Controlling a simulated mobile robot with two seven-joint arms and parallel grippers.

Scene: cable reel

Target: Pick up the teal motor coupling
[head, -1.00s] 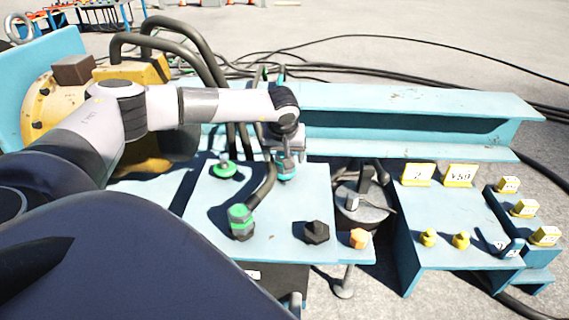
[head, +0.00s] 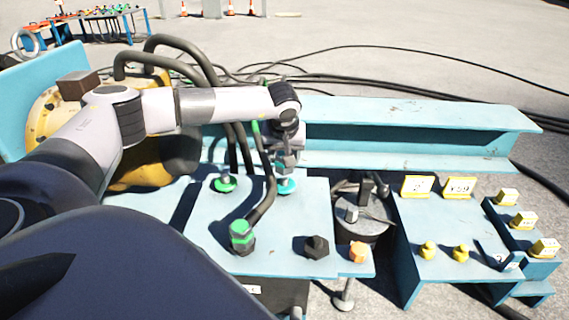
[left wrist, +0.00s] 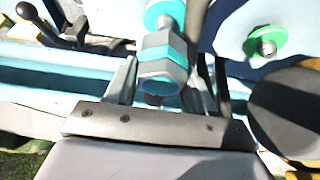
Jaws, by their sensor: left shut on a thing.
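The teal motor coupling (left wrist: 165,58), a grey hexagonal piece with a teal band, sits between the fingers of my left gripper (left wrist: 163,85) in the left wrist view. The gripper is shut on it. In the head view my left gripper (head: 287,166) points down over a teal round fitting (head: 286,186) on the light blue plate. The same fitting (left wrist: 163,13) and a grey stem line up with the coupling in the wrist view; whether they touch is unclear. The coupling is mostly hidden in the head view. My right gripper is out of view.
A green fitting (head: 224,184) is left of the gripper, and a green-banded coupling with a hose (head: 242,236) stands nearer. A black hex cap (head: 316,247) and orange cap (head: 358,252) are at the front right. A blue beam (head: 410,114) runs behind. Thick hoses pass close to the gripper.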

